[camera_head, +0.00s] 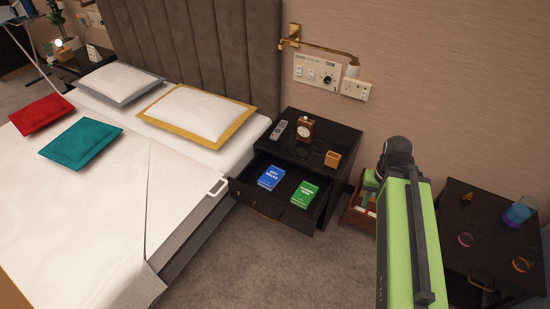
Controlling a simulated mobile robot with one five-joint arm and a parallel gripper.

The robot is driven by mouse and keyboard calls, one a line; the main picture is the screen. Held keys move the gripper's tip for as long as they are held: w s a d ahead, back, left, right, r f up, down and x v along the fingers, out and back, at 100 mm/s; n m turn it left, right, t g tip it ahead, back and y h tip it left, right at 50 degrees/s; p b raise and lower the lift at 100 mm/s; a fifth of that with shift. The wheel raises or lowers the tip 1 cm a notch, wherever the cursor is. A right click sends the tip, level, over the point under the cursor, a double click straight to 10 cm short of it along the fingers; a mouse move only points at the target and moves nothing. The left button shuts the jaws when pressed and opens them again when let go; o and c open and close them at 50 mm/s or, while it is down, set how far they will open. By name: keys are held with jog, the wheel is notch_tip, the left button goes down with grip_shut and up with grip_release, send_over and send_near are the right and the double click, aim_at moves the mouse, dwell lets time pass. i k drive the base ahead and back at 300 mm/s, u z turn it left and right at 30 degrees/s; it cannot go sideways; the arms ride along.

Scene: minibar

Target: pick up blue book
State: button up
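A blue book (271,177) lies flat with its cover up in the open drawer (262,206) of the dark nightstand (334,127) beside the bed. A green book (304,194) lies to its right in the same drawer, with a gap between them. My green arm with a dark joint at its top rises at the right of the view, to the right of the drawer and apart from it. I cannot make out my gripper or its fingers.
On the nightstand top are a remote (278,130), a clock (305,129) and a small wooden box (332,159). The bed (60,225) is close on the left. A dark cabinet (490,232) with glasses stands at right. Carpet (270,255) in front of the drawer is clear.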

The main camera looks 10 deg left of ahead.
aim_at(272, 177)
jog(key=i, duration=1.2)
jog(key=z, duration=5.4)
jog(key=i, duration=0.15)
jog(key=z, duration=3.4)
jog(key=i, duration=0.55)
jog(key=u, duration=0.45)
jog(key=k, duration=0.55)
jog(key=z, duration=0.05)
